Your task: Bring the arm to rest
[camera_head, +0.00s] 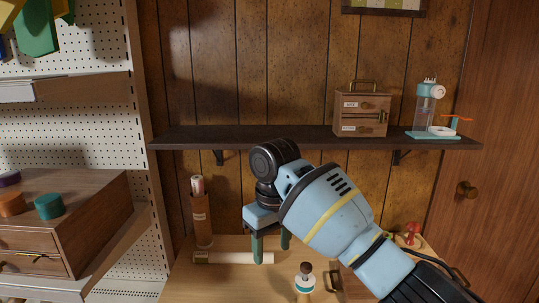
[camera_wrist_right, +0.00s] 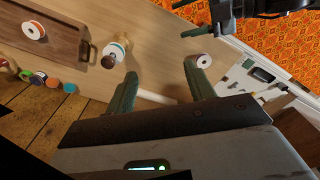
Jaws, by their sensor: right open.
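My right arm reaches in from the lower right of the head view, over the wooden table (camera_head: 200,285). Its gripper (camera_head: 271,247) points down with its two green fingers apart and nothing visible between them. In the right wrist view the same gripper (camera_wrist_right: 160,72) is open and empty, with bare table top between the fingers.
A pale roll (camera_head: 225,258) lies behind the gripper, near an upright brown tube (camera_head: 201,220). A dark shelf (camera_head: 280,138) above holds a wooden box (camera_head: 361,112) and a light-blue device (camera_head: 428,105). A red-knobbed item (camera_head: 411,231) stands behind my forearm. A drawer cabinet (camera_head: 75,205) is at left.

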